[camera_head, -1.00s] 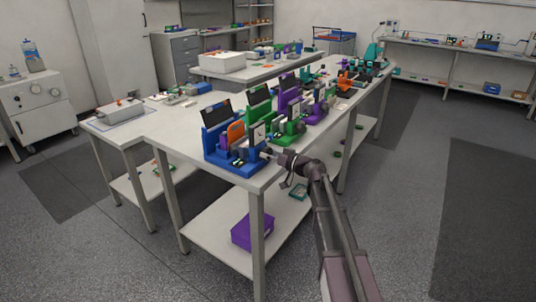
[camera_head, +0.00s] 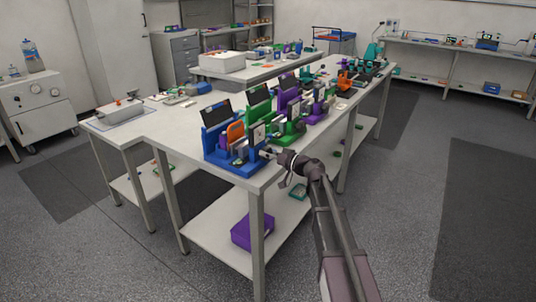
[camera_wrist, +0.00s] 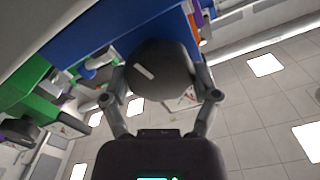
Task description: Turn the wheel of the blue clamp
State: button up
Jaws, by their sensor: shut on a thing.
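The blue clamp (camera_head: 236,165) stands at the near corner of the long table, with an orange part and a pale plate on it. It also shows in the wrist view (camera_wrist: 100,35) as a blue body. Its dark round wheel (camera_wrist: 160,75) with a white mark fills the middle of the wrist view. My gripper (camera_head: 274,156) reaches the wheel from the right in the head view. In the wrist view its two fingers (camera_wrist: 163,92) lie on either side of the wheel and are shut on it. The wheel is hidden by my gripper in the head view.
A green clamp (camera_head: 290,128) and a purple clamp (camera_head: 311,113) stand just behind the blue one along the table (camera_head: 290,170). A purple box (camera_head: 254,232) lies on the shelf below. The floor to the right is clear.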

jog(key=shift+m, duration=0.9)
jog(key=o, duration=1)
jog(key=shift+v, duration=6)
